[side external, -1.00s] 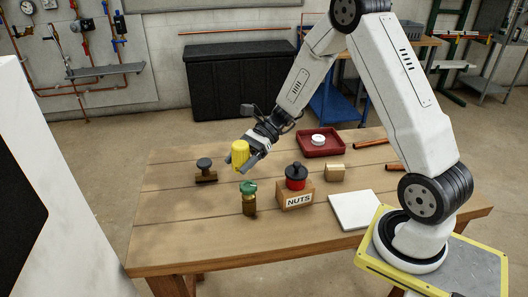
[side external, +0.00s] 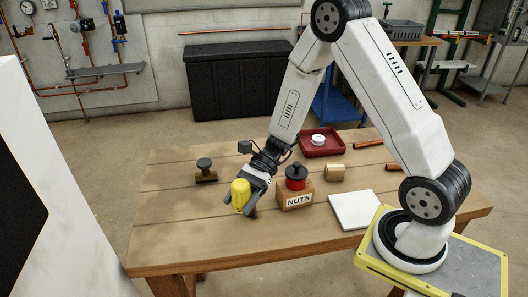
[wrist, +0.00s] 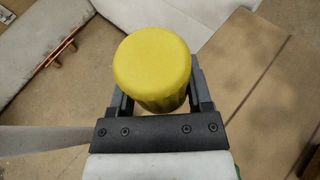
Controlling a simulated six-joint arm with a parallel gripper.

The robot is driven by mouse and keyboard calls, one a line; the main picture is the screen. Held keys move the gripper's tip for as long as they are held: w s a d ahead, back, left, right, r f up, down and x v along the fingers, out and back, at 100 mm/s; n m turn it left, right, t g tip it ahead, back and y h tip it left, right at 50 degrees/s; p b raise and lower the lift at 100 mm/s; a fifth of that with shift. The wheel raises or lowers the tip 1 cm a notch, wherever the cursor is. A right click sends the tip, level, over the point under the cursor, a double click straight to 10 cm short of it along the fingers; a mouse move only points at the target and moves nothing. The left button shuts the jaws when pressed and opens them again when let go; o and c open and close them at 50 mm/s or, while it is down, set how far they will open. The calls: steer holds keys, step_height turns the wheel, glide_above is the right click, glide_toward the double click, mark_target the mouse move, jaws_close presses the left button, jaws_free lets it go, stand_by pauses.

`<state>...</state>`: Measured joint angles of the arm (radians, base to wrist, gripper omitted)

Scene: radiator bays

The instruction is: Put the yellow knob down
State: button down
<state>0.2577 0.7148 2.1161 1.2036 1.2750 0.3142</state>
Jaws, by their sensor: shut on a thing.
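The yellow knob (side external: 240,193) is held up between the fingers of my gripper (side external: 250,198), in the air above the front-left part of the wooden table. In the wrist view the knob's round yellow top (wrist: 152,66) shows between the two dark fingers of my gripper (wrist: 155,102), which are shut on it. The knob's underside is hidden. The green-topped brass fitting on the table is mostly hidden behind my gripper and the knob in the side view.
A dark round-topped piece on a brown base (side external: 205,172) stands to the left. A NUTS box (side external: 297,199) with a red and black knob (side external: 296,177) is close to the right. A white plate (side external: 355,209) and a red tray (side external: 322,154) lie further right. The table's front left (side external: 185,225) is clear.

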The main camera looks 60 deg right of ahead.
steer(key=shift+f, duration=0.35)
glide_above(201, 225)
steer(key=s, duration=0.1)
step_height(201, 225, down, 8)
steer(key=shift+d+f, duration=0.15)
steer(key=shift+f, duration=0.1)
steer(key=shift+w+f, duration=0.4)
steer(key=shift+w+f, duration=0.25)
steer(key=shift+f, duration=1.6)
steer(key=shift+f, duration=0.1)
